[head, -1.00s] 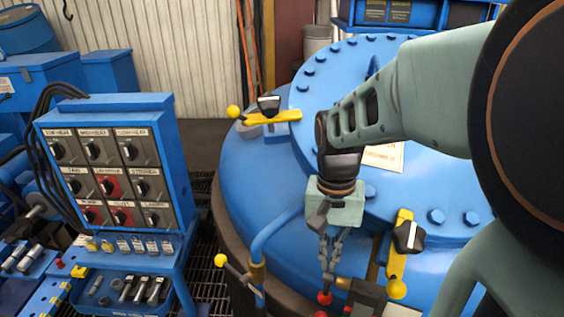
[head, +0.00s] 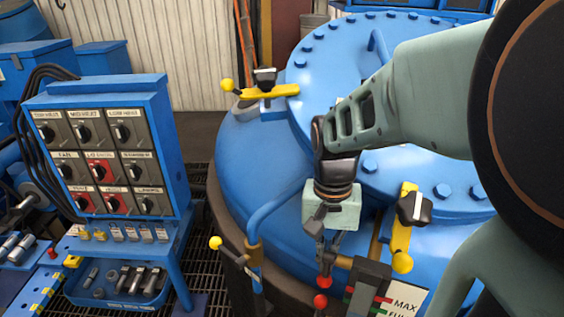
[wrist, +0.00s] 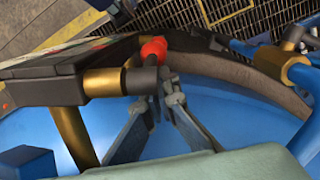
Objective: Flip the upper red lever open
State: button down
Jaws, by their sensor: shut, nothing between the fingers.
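Two red knobs show below my gripper in the head view, the upper red lever knob (head: 324,282) just above the lower red knob (head: 320,301). My gripper (head: 326,264) points down, and its fingertips are close above the upper knob. In the wrist view a red knob (wrist: 153,50) on a dark grey stub sits just beyond and left of my fingertips (wrist: 168,97). The fingers are shut and empty. The knobs overlap in the wrist view, and I cannot tell whether the fingertips touch the lever.
A black gauge box (head: 368,285) with a MAX label is right of the knobs. A blue pipe (head: 280,207) and a yellow-knobbed lever (head: 232,254) are to the left. The blue furnace lid (head: 400,85) lies behind; a switch panel (head: 105,150) stands at far left.

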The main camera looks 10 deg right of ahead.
jog(key=shift+s+a+p, duration=0.2)
jog(key=shift+s+p, duration=0.2)
jog(key=shift+p, duration=0.05)
jog(key=shift+s+a+f+g+y+p, duration=0.2)
jog(key=shift+g+y+p, duration=0.2)
jog(key=shift+g+p, duration=0.25)
jog(key=shift+w+d+f+b, duration=0.1)
jog(key=shift+b, duration=0.35)
